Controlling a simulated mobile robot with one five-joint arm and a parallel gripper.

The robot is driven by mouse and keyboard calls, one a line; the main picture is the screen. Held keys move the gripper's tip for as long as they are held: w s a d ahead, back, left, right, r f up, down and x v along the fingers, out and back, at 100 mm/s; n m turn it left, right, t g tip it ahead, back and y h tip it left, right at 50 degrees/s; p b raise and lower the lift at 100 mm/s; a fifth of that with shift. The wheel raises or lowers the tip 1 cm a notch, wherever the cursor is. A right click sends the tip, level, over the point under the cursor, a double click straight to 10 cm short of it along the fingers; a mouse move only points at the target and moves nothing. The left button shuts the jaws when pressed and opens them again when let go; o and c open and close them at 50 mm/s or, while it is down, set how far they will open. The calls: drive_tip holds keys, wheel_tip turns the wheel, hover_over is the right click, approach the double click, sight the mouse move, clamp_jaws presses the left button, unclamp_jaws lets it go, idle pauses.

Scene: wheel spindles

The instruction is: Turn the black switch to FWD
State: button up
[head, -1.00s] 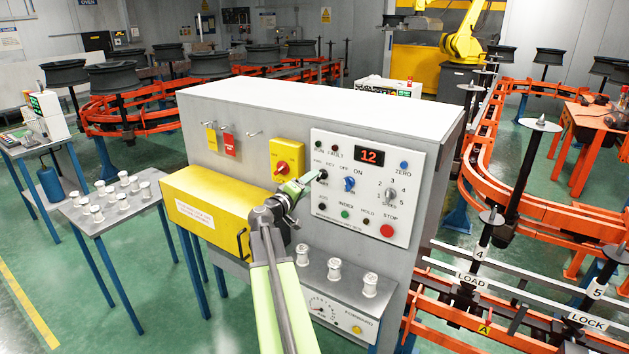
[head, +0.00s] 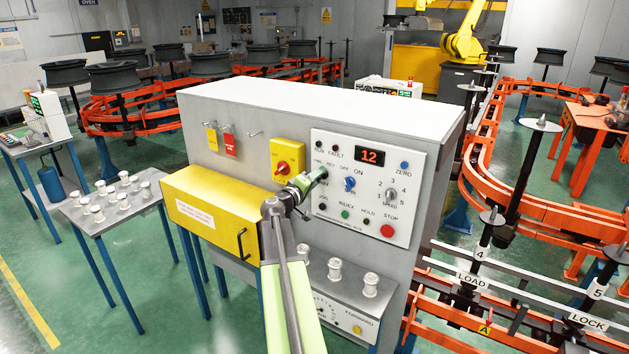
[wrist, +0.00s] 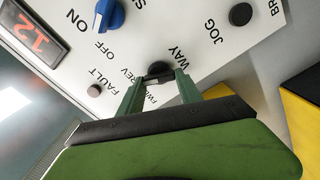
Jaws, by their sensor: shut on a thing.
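The black switch (wrist: 160,69) is a small dark knob on the white control panel (wrist: 190,38), beside the lettering WAY and FWD. In the wrist view its near side sits between the two green fingers of my gripper (wrist: 158,86), which are shut on it. A small pale patch shows on the knob's near edge; I cannot tell which label it points to. In the head view my gripper (head: 315,179) reaches the upper left of the panel, and the switch is mostly hidden behind it.
The blue ON/OFF knob (head: 350,184) is just right of the gripper, and the speed knob (head: 390,196) is further right. A yellow box with a red knob (head: 283,168) is close on the left. A yellow guard (head: 203,209) juts out below left.

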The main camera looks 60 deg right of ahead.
drive_tip(key=shift+c, duration=1.2)
drive_tip(key=shift+a+f, duration=0.1)
drive_tip(key=shift+a, duration=0.25)
drive_tip(key=shift+d+n, duration=0.2)
drive_tip(key=shift+n, duration=2.25)
drive_tip(key=shift+d+n, duration=0.2)
drive_tip(key=shift+n, duration=2.25)
drive_tip(key=o, duration=1.4)
drive_tip(key=shift+c, duration=0.2)
drive_tip(key=shift+f, duration=0.1)
